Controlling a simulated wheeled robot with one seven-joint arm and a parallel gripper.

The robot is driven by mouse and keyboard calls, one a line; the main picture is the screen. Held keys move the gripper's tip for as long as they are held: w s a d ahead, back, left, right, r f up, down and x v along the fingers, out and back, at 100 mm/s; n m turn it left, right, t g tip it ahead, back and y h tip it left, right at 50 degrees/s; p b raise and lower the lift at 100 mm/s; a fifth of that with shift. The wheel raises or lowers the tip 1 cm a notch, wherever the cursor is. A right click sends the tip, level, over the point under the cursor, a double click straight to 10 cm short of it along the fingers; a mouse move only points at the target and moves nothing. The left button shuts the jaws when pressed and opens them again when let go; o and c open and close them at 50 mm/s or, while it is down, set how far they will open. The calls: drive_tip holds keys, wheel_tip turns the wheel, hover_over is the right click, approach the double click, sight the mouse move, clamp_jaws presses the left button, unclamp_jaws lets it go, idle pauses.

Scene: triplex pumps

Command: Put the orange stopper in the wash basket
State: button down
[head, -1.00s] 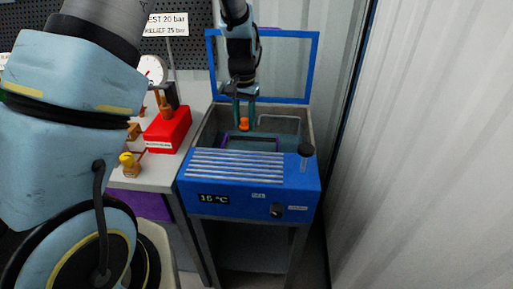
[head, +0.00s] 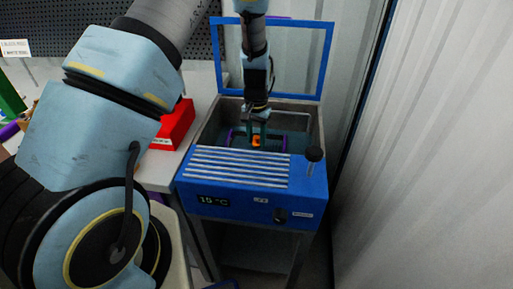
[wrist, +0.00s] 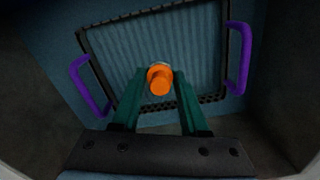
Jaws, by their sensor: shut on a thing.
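The orange stopper (wrist: 160,79) is between the tips of my gripper (wrist: 158,88), whose green fingers are shut on it. In the head view the stopper (head: 256,141) and my gripper (head: 256,133) are inside the open blue wash tank. The wash basket (wrist: 93,45), with a dark perforated rim and purple handles, lies below the stopper in the wrist view.
The blue tank (head: 235,168) has a raised lid frame (head: 327,62) at the back and a dark knob (head: 314,154) at its front right. A bench with a red box (head: 178,125) stands to the left. A corrugated wall (head: 430,150) is close on the right.

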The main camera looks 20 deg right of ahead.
sight(256, 142)
drive_tip(key=shift+f+p, duration=0.65)
drive_tip(key=shift+f, duration=1.75)
drive_tip(key=shift+f, duration=0.2)
drive_tip(key=shift+c, duration=2.1)
unclamp_jaws()
drive_tip(key=shift+r, duration=0.15)
wheel_tip(256, 142, up, 12)
drive_tip(key=b, duration=0.3)
drive_tip(key=shift+b, duration=0.4)
